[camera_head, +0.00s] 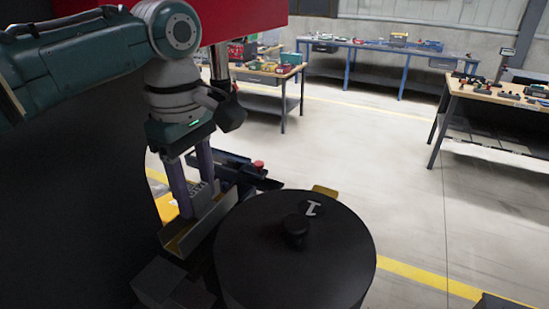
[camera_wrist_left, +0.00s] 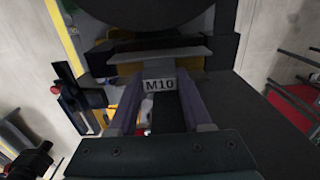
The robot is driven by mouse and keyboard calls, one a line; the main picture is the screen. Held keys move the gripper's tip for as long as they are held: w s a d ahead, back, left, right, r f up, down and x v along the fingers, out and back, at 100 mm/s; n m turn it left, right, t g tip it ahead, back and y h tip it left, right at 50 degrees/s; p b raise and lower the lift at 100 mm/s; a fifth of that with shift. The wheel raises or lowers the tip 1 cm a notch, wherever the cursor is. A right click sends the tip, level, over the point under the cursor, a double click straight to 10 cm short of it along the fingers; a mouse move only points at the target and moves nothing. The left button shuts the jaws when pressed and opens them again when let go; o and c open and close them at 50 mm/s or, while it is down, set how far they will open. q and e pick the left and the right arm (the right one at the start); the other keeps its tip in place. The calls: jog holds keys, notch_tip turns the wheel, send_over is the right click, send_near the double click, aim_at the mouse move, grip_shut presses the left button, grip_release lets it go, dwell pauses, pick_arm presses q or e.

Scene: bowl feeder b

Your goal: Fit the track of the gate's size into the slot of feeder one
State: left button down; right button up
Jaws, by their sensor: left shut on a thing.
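My left gripper (camera_head: 191,208) points down beside the feeder bowl, its two purple fingers shut on a grey metal track (camera_head: 208,224). The track is a slanted trough next to the bowl's left side. In the left wrist view my left gripper (camera_wrist_left: 160,75) shows with a plate marked M10 (camera_wrist_left: 160,85) between its fingers. Feeder one (camera_head: 310,262) is a large black round bowl with a knob and a white 1 on its lid. The slot is hidden, and I cannot tell whether the track is seated. My right gripper is not in view.
A dark rail unit with a red button (camera_head: 258,165) stands just behind the track. Workbenches with small parts stand at the back (camera_head: 375,47) and right (camera_head: 500,97). The floor (camera_head: 400,170) between them is clear, with yellow lines.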

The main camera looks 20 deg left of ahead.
aim_at(201, 210)
pick_arm(q)
notch_tip(201, 210, down, 4)
jog(key=shift+f, duration=0.1)
jog(key=shift+c, duration=1.7)
grip_release()
notch_tip(201, 210, up, 12)
jog(key=shift+r+b, duration=0.1)
jog(key=shift+b, duration=0.75)
